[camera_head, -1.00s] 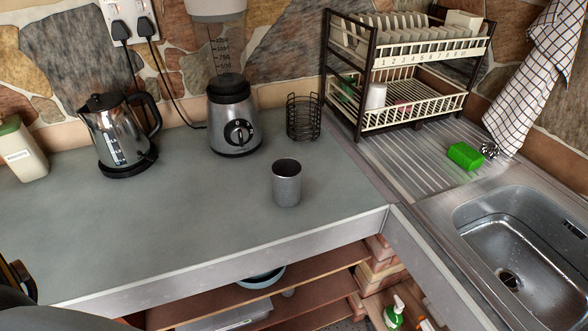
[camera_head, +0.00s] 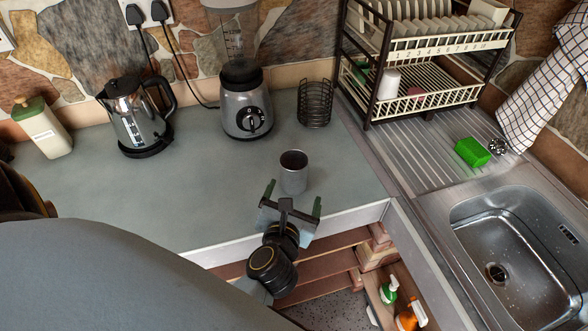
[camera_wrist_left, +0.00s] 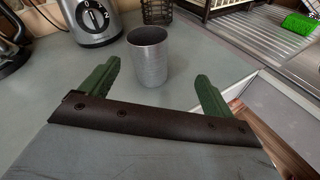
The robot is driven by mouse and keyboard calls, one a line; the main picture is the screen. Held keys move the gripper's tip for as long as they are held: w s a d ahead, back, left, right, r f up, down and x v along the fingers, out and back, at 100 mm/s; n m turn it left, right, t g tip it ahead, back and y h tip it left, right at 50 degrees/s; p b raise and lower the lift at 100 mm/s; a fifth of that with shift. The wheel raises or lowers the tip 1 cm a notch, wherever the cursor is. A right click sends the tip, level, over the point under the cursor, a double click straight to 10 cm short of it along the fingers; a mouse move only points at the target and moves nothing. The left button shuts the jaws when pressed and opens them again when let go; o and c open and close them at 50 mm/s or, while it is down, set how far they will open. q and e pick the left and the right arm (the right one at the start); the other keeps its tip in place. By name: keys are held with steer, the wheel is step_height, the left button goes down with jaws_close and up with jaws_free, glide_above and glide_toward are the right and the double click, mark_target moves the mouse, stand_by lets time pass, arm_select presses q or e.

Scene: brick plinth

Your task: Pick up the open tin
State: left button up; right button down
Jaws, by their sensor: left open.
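The open tin (camera_head: 294,176) is a grey metal cylinder standing upright on the counter near its front edge, its dark open mouth facing up. It also shows in the left wrist view (camera_wrist_left: 150,58), just beyond the fingers. My left gripper (camera_head: 294,191) is open and empty at the counter's front edge. Its two green fingers point toward the tin, with the tin ahead of the gap between them. In the left wrist view, the open gripper (camera_wrist_left: 158,80) shows both fingers wide apart. My right gripper is not in view.
A blender (camera_head: 246,110), a wire basket (camera_head: 315,104) and a kettle (camera_head: 136,118) stand behind the tin. A dish rack (camera_head: 425,92), green sponge (camera_head: 472,152) and sink (camera_head: 500,225) are at right. The counter (camera_head: 190,190) left of the tin is clear.

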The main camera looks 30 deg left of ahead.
mark_target(293, 182)
arm_select(q)
steer(key=n, duration=0.1)
steer(key=n+g, duration=0.1)
steer(key=f+n, duration=0.1)
steer(key=n, duration=0.1)
steer(key=shift+s+a+g, duration=0.3)
steer(key=shift+a+g, duration=0.1)
steer(key=x, duration=0.7)
steer(key=shift+x, duration=3.05)
steer(key=shift+s+a, duration=0.2)
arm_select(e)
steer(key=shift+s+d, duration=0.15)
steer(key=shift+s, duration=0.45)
arm_select(q)
steer(key=c, duration=1.1)
steer(key=shift+o, duration=0.2)
